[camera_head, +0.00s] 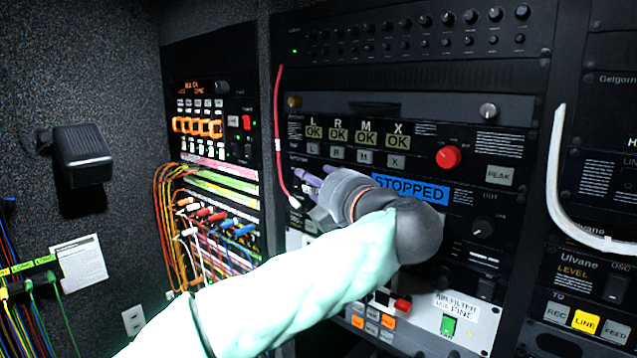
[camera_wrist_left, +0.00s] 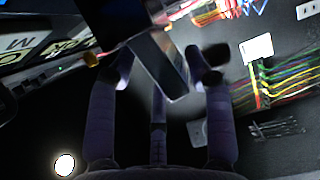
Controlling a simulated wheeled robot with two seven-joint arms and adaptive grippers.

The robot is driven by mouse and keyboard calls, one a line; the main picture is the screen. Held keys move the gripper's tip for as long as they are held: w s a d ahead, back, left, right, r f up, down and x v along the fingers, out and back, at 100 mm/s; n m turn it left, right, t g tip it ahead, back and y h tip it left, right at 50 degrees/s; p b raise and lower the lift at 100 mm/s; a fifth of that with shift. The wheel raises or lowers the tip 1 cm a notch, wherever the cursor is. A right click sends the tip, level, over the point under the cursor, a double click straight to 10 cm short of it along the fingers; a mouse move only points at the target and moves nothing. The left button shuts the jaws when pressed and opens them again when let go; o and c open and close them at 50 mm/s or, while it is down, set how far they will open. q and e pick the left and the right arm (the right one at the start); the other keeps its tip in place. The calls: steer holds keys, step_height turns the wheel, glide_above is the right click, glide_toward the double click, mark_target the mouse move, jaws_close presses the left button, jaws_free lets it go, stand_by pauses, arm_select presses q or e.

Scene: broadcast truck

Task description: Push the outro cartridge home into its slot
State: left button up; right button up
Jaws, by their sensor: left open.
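In the head view my left gripper (camera_head: 318,186) reaches the rack panel, just left of the blue STOPPED display (camera_head: 410,190). Its purple fingers show at the panel; my wrist covers what lies behind. In the left wrist view the gripper (camera_wrist_left: 165,68) is open, with its dark fingers spread. A dark slab with a grey face (camera_wrist_left: 158,66) shows between the fingertips; it may be the outro cartridge, but I cannot read a label. I cannot tell whether the fingers touch it. The slot is not clearly visible. My right gripper is not in view.
A red cable (camera_head: 278,140) hangs beside the gripper. A red knob (camera_head: 448,157) and OK tiles (camera_head: 339,135) sit above and right. Patch cables (camera_head: 205,215) fill the rack at left. A white curved tube (camera_head: 562,200) stands out at right.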

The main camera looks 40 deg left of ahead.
arm_select(q)
steer(key=shift+d+f, duration=0.1)
steer(key=shift+d, duration=0.05)
steer(key=v, duration=1.2)
